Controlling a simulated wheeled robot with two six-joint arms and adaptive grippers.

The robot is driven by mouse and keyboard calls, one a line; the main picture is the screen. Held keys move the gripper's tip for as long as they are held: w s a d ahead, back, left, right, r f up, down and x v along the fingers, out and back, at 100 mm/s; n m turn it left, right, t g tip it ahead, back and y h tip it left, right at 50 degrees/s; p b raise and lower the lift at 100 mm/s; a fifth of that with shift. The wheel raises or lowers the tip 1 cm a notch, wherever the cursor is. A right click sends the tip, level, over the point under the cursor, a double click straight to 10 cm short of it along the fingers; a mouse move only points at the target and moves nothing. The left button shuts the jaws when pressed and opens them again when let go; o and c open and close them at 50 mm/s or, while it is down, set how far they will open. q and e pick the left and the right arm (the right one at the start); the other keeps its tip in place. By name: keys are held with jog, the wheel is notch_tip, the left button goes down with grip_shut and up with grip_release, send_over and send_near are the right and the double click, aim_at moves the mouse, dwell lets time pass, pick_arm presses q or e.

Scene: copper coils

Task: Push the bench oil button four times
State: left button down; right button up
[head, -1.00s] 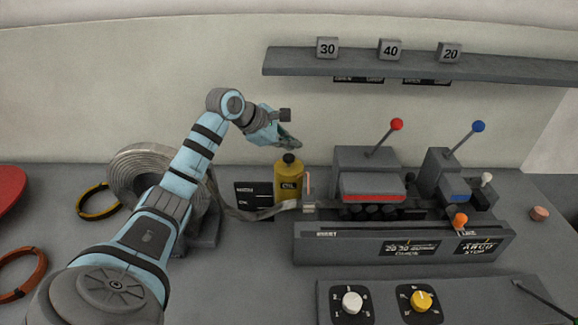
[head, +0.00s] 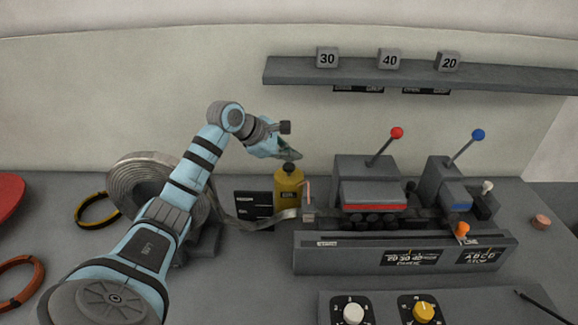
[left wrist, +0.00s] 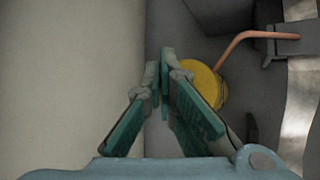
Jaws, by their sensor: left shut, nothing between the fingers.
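The bench oil bottle (head: 288,187) is yellow, with a dark button (head: 289,168) on top, and stands upright on the bench. My left gripper (head: 295,155) is shut and empty, its fingertips just above the button. I cannot tell whether they touch it. In the left wrist view the two green fingers (left wrist: 160,88) are close together, and the yellow bottle (left wrist: 209,85) shows partly behind and right of them. The button is hidden there. My right gripper is not in view.
A coil of metal strip (head: 145,182) stands left of the bottle, beside a dark sign (head: 252,209). A copper-coloured bent rod (head: 307,192) stands close to the bottle's right. The machine with red (head: 397,132) and blue (head: 478,134) levers is further right. A shelf (head: 430,73) hangs above.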

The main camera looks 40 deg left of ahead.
aim_at(290, 167)
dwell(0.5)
pick_arm(q)
jog(key=shift+f, duration=0.45)
jog(key=shift+f+b, duration=0.9)
jog(key=shift+f, duration=0.05)
dwell(0.8)
jog(key=shift+r, duration=0.15)
jog(key=shift+r+p, duration=1.15)
jog(key=shift+r, duration=0.1)
notch_tip(290, 167, up, 5)
jog(key=p, duration=0.4)
jog(key=shift+r, duration=0.1)
